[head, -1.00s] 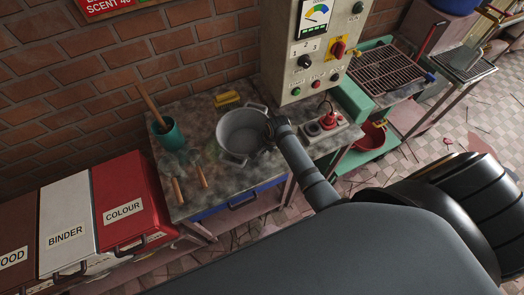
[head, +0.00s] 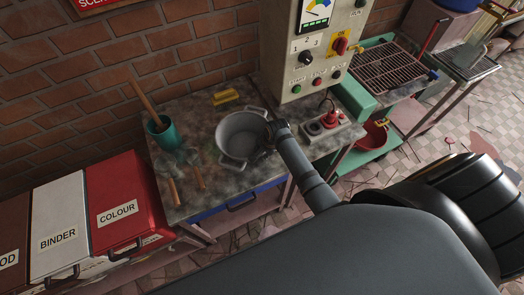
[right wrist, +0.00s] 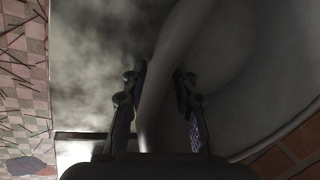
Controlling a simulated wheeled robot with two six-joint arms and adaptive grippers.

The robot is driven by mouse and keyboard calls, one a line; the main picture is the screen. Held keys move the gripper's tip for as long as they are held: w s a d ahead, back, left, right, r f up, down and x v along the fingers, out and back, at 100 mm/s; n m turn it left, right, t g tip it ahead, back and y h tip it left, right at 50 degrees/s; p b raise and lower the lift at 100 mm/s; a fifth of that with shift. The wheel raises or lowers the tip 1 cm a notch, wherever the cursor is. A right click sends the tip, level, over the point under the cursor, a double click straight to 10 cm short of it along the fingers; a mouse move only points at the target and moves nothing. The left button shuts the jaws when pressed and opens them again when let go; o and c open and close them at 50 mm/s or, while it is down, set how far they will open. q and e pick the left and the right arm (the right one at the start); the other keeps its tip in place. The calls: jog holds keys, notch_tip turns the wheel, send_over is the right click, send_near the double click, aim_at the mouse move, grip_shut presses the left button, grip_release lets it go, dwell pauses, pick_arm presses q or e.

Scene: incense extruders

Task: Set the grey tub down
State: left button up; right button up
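The grey tub (head: 238,140), round and open at the top with small side handles, is upright at the bench in the head view. I cannot tell whether its base touches the bench top. My right gripper (head: 275,133) is at the right side of its rim. In the right wrist view, the two fingers of my right gripper (right wrist: 160,90) stand on either side of the pale tub wall (right wrist: 225,55), shut on it. The tub's inside looks empty. My left gripper is not in view.
The stained bench (head: 200,205) holds a teal cup (head: 160,136) with a stick, a yellow block (head: 225,97) and wooden-handled tools (head: 174,190). A control panel (head: 315,60) and a red plug on a socket strip (head: 330,119) stand right. Coloured bins (head: 125,190) stand left.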

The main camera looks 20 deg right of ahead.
jog(key=v, duration=1.2)
jog(key=shift+r, duration=0.2)
jog(key=shift+w, duration=0.1)
